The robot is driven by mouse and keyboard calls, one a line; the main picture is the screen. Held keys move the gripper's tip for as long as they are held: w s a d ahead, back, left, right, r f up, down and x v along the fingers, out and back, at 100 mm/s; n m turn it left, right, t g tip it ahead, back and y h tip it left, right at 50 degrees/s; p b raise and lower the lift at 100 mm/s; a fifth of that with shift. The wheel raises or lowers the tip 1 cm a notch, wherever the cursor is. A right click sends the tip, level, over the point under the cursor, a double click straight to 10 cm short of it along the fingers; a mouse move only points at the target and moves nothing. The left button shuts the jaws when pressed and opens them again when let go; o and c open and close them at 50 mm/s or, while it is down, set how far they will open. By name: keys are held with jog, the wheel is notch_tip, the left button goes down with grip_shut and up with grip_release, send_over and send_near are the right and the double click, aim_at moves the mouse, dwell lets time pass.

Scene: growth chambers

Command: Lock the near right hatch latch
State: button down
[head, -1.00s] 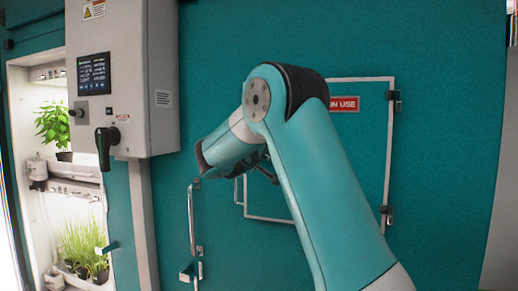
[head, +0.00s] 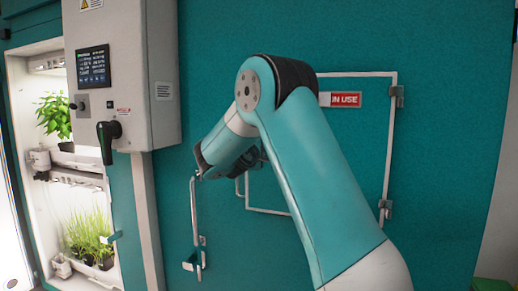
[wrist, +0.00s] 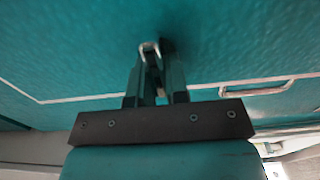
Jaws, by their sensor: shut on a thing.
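The hatch is a white-outlined panel (head: 350,120) in the teal wall, with a red and white "IN USE" sign (head: 346,99). My arm covers its middle and part of its left side in the head view. In the wrist view my gripper (wrist: 153,68) is shut on a small pale metal loop, which looks like the hatch latch (wrist: 148,47), close against the teal surface. In the head view the fingers and the latch are hidden behind my arm, so how far the latch is turned cannot be told.
A grey control box (head: 125,75) with a screen and a black handle (head: 107,140) stands out at the left. A lit plant shelf (head: 75,160) lies beyond it. A long vertical door bar (head: 195,220) is left of the hatch. Hinges (head: 385,208) are at its right edge.

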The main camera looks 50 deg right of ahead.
jog(key=c, duration=1.1)
grip_release()
jog(key=shift+b+v, duration=5.5)
jog(key=shift+v, duration=3.2)
jog(key=shift+f, duration=0.1)
